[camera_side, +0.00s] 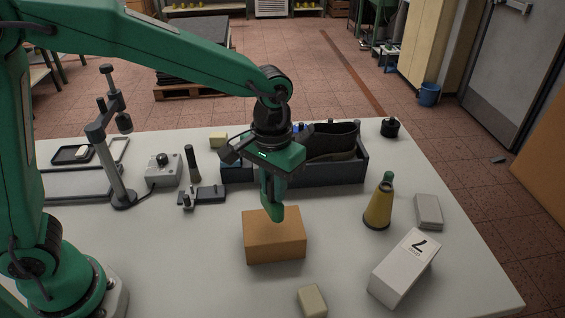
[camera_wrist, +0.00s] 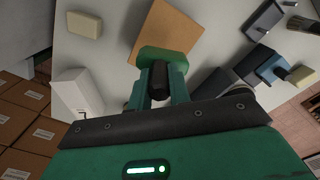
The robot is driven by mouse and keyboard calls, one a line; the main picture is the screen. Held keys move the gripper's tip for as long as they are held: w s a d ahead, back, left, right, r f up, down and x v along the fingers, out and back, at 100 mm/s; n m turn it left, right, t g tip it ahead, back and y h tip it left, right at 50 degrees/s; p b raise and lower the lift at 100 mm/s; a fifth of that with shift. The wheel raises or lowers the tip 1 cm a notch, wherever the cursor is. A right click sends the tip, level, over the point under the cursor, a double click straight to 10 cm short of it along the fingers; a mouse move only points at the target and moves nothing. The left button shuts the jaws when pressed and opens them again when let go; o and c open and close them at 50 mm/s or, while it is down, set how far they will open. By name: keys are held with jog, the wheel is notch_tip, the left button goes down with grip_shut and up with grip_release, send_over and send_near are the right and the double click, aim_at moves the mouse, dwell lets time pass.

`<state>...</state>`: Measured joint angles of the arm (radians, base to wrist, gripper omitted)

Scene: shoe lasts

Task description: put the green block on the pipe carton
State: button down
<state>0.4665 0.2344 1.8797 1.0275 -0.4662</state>
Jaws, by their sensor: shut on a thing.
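My gripper (camera_side: 271,190) is shut on the green block (camera_side: 274,213), pointing down. In the wrist view the green block (camera_wrist: 163,57) shows at the fingertips, partly hidden by the fingers. It overlaps an edge of the orange-brown box (camera_side: 274,240); I cannot tell whether it touches it. The white carton with a black bent mark like a pipe (camera_side: 404,268), which I take as the pipe carton, lies at the front right in the side view, apart from my gripper. It also shows at the left in the wrist view (camera_wrist: 80,92).
A yellow cone (camera_side: 379,207) and a grey block (camera_side: 428,211) stand behind the white carton. A cream block (camera_side: 312,300) lies at the front edge. A dark tray (camera_side: 345,172) holding dark items is behind my gripper. A stand (camera_side: 121,190) and small tools are left.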

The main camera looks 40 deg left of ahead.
jog(key=shift+w+a+f, duration=0.1)
jog(key=shift+w, duration=0.1)
jog(key=shift+f, duration=2)
jog(key=shift+f, duration=0.1)
jog(key=c, duration=1.3)
grip_release()
notch_tip(320, 180, up, 12)
jog(key=shift+r, duration=0.1)
